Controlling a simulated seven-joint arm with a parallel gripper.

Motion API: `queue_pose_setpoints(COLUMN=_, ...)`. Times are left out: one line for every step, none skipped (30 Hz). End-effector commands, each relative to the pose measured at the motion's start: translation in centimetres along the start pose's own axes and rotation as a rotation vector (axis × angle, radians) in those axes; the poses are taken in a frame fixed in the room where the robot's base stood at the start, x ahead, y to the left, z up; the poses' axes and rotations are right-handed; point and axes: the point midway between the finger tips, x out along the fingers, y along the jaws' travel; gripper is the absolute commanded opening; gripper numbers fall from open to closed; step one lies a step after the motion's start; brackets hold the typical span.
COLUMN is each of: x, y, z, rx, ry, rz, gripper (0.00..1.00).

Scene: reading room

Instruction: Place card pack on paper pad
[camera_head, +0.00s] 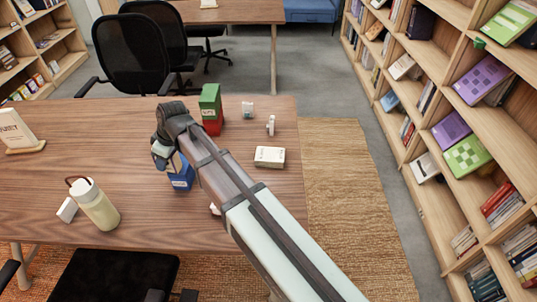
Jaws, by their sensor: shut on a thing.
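My gripper (161,158) is over the middle of the wooden table, shut and pointing down. A blue box (182,178), which looks like the card pack, is at its fingers and partly covered by my gripper and arm. The exact grip is hidden, and I cannot tell if the box touches the table. A white flat block (269,156) with small print lies to the right of my arm, apart from the gripper; it may be the paper pad, but I cannot be sure.
A green-and-red box (210,100) stands just behind my gripper. Two small white items (248,110) (271,125) are to its right. A bottle (95,205), a small white block (67,210) and a sign (18,132) are left. A white thing (214,209) is mostly behind my arm.

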Motion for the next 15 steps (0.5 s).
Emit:
queue_pose_setpoints(x=-0.6, y=1.6, z=1.0, rx=0.024, ry=0.002, rz=0.011, gripper=0.1)
queue_pose_setpoints(x=-0.9, y=2.5, z=1.5, rx=0.037, ry=0.002, rz=0.018, gripper=0.1)
queue_pose_setpoints(x=-1.3, y=3.5, z=2.2, rx=0.054, ry=0.003, rz=0.026, gripper=0.1)
queue_pose_setpoints(x=-1.6, y=4.3, z=2.8, rx=0.067, ry=0.004, rz=0.032, gripper=0.1)
queue_pose_setpoints(x=-1.9, y=5.1, z=3.4, rx=0.079, ry=0.005, rz=0.038, gripper=0.1)
queue_pose_setpoints(x=-2.3, y=6.2, z=4.2, rx=0.096, ry=0.006, rz=0.046, gripper=0.1)
queue_pose_setpoints(x=-2.7, y=7.0, z=4.8, rx=0.109, ry=0.006, rz=0.052, gripper=0.1)
queue_pose_setpoints(x=-3.0, y=7.8, z=5.4, rx=0.122, ry=0.007, rz=0.059, gripper=0.1)
queue_pose_setpoints(x=-3.5, y=8.8, z=6.2, rx=0.139, ry=0.008, rz=0.067, gripper=0.1)
queue_pose_setpoints(x=-3.8, y=9.5, z=6.9, rx=0.152, ry=0.009, rz=0.073, gripper=0.1)
queue_pose_setpoints(x=-4.2, y=10.2, z=7.5, rx=0.164, ry=0.009, rz=0.079, gripper=0.1)
queue_pose_setpoints(x=-4.7, y=11.2, z=8.4, rx=0.182, ry=0.011, rz=0.087, gripper=0.1)
queue_pose_setpoints(x=-5.0, y=11.9, z=9.1, rx=0.194, ry=0.011, rz=0.093, gripper=0.1)
queue_pose_setpoints(x=-5.4, y=12.6, z=9.8, rx=0.208, ry=0.012, rz=0.099, gripper=0.1)
queue_pose_setpoints(x=-5.9, y=13.5, z=10.6, rx=0.224, ry=0.014, rz=0.107, gripper=0.1)
